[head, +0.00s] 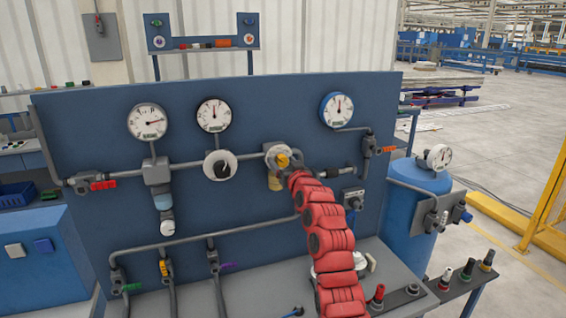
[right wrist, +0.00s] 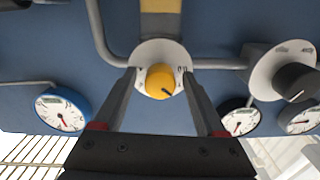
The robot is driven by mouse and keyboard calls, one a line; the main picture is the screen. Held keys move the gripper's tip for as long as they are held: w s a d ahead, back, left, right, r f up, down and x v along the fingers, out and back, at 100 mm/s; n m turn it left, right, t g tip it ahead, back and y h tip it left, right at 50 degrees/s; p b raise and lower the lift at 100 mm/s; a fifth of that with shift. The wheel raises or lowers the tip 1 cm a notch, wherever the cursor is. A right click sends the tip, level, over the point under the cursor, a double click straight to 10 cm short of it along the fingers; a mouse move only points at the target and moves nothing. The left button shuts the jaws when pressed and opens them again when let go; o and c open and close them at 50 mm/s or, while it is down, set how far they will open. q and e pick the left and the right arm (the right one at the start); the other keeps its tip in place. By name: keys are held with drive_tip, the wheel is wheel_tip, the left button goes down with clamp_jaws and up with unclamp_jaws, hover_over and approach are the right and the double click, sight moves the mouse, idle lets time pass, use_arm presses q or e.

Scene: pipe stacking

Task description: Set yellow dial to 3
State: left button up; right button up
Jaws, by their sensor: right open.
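The yellow dial (head: 283,161) sits on a round pale plate on the blue panel, in the middle of the pipe run in the head view. In the right wrist view the yellow dial (right wrist: 160,82) faces me, with a dark mark towards its lower right edge. The plate's markings are too small to read. My right gripper (right wrist: 157,72) is open, one finger on each side of the dial. I cannot tell whether the fingers touch it. In the head view my red right arm reaches up to the dial; its gripper (head: 297,164) is small and partly hidden. My left gripper is out of view.
A black knob (head: 220,167) on a white plate is left of the dial. Three gauges (head: 213,115) hang above the pipe. A red-handled valve (head: 103,185) and an orange-handled valve (head: 388,149) are at the pipe's ends. A blue tank (head: 418,205) stands right of the panel.

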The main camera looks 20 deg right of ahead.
clamp_jaws()
idle(0.3)
